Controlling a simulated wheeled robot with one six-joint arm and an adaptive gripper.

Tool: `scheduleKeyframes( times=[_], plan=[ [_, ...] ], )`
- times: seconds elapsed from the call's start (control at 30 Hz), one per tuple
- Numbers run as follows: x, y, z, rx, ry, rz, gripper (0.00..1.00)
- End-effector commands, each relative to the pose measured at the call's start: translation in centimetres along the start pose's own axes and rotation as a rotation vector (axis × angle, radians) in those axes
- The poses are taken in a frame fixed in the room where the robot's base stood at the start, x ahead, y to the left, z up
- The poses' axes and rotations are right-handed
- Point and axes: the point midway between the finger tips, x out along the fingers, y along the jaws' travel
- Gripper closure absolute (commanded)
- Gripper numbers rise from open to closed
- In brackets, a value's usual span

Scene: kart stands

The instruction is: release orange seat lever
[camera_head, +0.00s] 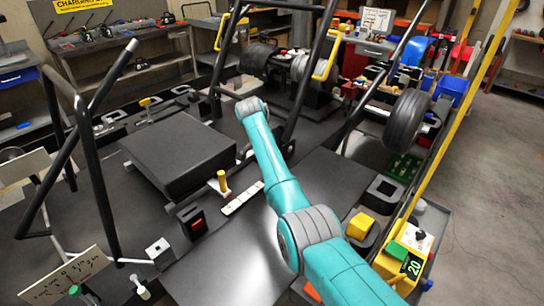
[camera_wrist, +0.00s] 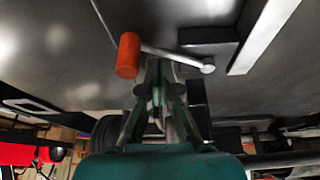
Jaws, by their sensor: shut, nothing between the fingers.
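In the wrist view an orange lever handle (camera_wrist: 128,55) sits at the end of a thin grey rod (camera_wrist: 175,56). The rod runs right to a round pivot end (camera_wrist: 208,69) beside a dark block. My gripper (camera_wrist: 162,66) is shut and empty, with its fingertips just right of the orange handle and close to the rod in the picture. I cannot tell whether they touch the rod. In the head view my teal arm reaches into the kart frame. The lever and my fingertips cannot be made out there.
Black frame tubes (camera_head: 305,80) rise near my arm. A dark flat box (camera_head: 178,150), a yellow knob (camera_head: 222,182) and a white switch strip (camera_head: 242,198) lie on the kart deck. A tyre (camera_head: 407,119) stands at right. Open floor (camera_head: 490,230) lies on the far right.

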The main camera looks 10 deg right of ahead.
Motion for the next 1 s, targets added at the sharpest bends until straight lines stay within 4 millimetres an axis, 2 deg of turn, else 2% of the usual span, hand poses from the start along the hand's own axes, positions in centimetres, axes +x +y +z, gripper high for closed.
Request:
scheduleKeyframes(
  times=[0.8, 1.0],
  plan=[
    [-0.1, -0.2, 0.7, -0.007, -0.006, -0.001, 1.0],
    [-1.4, -0.3, -0.2, -0.005, -0.003, -0.003, 1.0]
  ],
)
